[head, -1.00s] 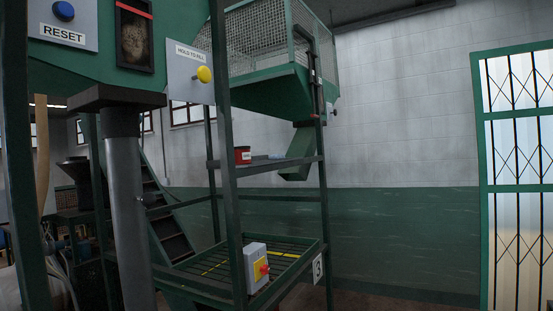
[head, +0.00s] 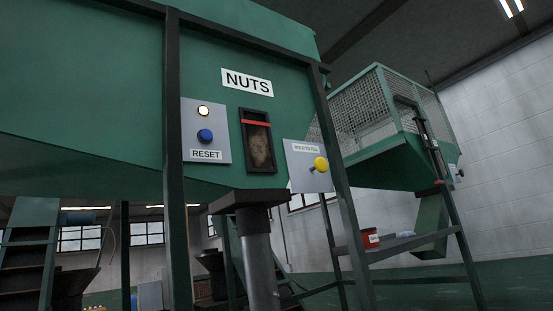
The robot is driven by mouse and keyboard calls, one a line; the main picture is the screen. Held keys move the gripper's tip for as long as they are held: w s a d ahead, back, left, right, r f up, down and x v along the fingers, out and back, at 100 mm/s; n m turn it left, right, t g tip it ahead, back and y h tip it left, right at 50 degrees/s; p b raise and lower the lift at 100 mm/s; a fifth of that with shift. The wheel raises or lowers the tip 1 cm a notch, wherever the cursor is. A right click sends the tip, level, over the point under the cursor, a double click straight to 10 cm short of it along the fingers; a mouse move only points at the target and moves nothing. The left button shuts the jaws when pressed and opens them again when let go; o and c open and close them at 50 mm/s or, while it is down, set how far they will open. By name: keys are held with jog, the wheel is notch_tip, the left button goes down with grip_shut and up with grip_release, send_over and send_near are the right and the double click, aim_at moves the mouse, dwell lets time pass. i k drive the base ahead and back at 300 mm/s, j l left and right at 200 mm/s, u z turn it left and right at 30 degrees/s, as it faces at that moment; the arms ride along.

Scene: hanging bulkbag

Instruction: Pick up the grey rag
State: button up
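I cannot make out a grey rag for certain. A small pale blue-grey thing (head: 405,234) lies on the shelf at the right, just right of a red tub (head: 370,238). It is too small to tell whether it is cloth. My gripper is not in view.
A large green hopper marked NUTS (head: 247,82) fills the left and middle. It carries a panel with a blue RESET button (head: 205,136) and a panel with a yellow button (head: 321,164). Dark posts stand in front. A mesh-sided green bin (head: 395,125) is at the right.

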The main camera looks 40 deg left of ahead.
aim_at(404, 234)
jog(key=i+u, duration=0.3)
jog(key=i, duration=2.65)
